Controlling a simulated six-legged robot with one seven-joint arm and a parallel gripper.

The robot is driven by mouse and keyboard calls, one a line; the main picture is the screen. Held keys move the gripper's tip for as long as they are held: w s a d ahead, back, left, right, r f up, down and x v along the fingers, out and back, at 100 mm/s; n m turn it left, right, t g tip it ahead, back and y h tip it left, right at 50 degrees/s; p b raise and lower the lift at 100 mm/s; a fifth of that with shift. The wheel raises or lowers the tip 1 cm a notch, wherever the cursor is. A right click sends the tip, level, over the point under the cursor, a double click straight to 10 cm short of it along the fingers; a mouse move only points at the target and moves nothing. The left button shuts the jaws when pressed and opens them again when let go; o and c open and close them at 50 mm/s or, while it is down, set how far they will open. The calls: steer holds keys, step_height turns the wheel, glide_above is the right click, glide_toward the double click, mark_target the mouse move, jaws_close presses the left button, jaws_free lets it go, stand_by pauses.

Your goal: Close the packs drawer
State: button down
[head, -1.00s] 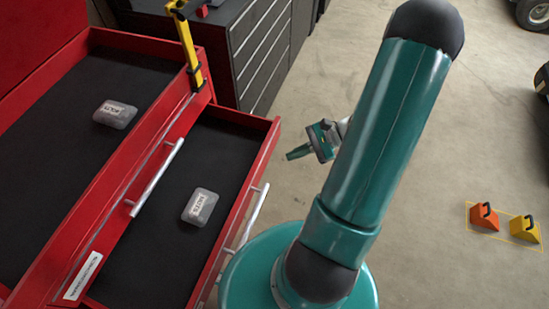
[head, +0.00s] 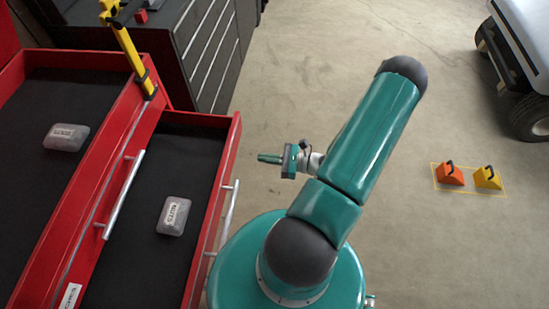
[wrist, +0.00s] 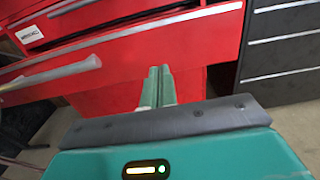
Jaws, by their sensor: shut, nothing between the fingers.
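A red drawer (head: 150,215) stands pulled out of the red cart, with a dark liner and a clear box labelled like "NUTS" (head: 173,216) inside. Its silver bar handle (head: 229,215) is on the front face; a handle also shows in the wrist view (wrist: 50,76). I cannot read any label marking which drawer is the packs drawer. My gripper (head: 262,158) is shut and empty, to the right of the drawer front and apart from it in the head view. In the wrist view its fingers (wrist: 157,85) point at the red drawer front (wrist: 170,48).
A higher red drawer (head: 60,160) to the left is also open and holds another clear box (head: 66,137). A yellow post (head: 130,55) stands at the cart's edge. A dark cabinet (head: 190,50) is behind. Orange and yellow chocks (head: 450,174) lie right. Floor between is clear.

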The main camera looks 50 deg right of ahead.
mark_target(232, 154)
steer(key=x, duration=0.8)
steer(key=shift+w+a, duration=0.15)
steer(key=shift+w, duration=0.1)
